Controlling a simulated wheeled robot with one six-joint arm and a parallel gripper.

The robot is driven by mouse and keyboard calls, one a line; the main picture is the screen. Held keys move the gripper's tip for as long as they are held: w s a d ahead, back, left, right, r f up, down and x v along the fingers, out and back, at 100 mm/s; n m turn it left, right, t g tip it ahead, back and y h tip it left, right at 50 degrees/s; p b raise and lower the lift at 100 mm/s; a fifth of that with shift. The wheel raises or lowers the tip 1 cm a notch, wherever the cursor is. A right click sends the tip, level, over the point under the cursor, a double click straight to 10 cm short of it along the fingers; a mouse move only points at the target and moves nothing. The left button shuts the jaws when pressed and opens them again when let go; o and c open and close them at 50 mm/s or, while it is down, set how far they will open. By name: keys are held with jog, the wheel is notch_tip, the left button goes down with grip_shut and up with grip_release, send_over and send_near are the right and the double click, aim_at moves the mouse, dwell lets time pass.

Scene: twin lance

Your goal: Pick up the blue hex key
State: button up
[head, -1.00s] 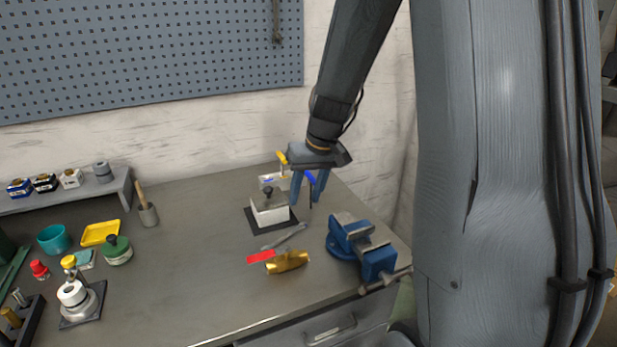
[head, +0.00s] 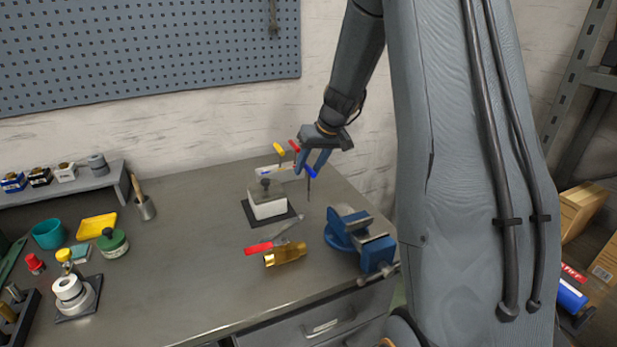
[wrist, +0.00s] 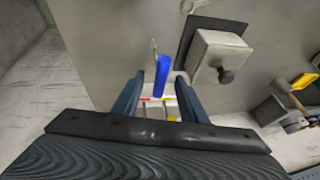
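The blue hex key (head: 310,172) has a blue handle on top and a thin dark shaft pointing down, near the back right of the bench. In the wrist view its blue handle (wrist: 162,72) lies between and just beyond my fingertips, with a gap on each side. My gripper (head: 312,164) is open around the handle's level and holds nothing; its two fingers (wrist: 160,82) stand apart. Whether a finger touches the handle in the head view I cannot tell. The key's lower end is too small to place exactly.
A yellow-handled tool (head: 279,149) and a red-handled tool (head: 294,146) stand close left of my gripper. A white box with a dark knob (head: 267,208) and a blue vise (head: 350,228) are nearby. A red-handled tool (head: 260,248) and brass piece (head: 285,254) lie in front.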

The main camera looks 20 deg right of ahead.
jog(key=shift+w+a+f, duration=0.1)
jog(key=shift+w+f, duration=0.2)
jog(key=shift+f, duration=0.35)
jog(key=shift+r, duration=0.1)
jog(key=shift+c, duration=0.5)
grip_shut()
notch_tip(320, 180, up, 10)
jog(key=p, duration=0.6)
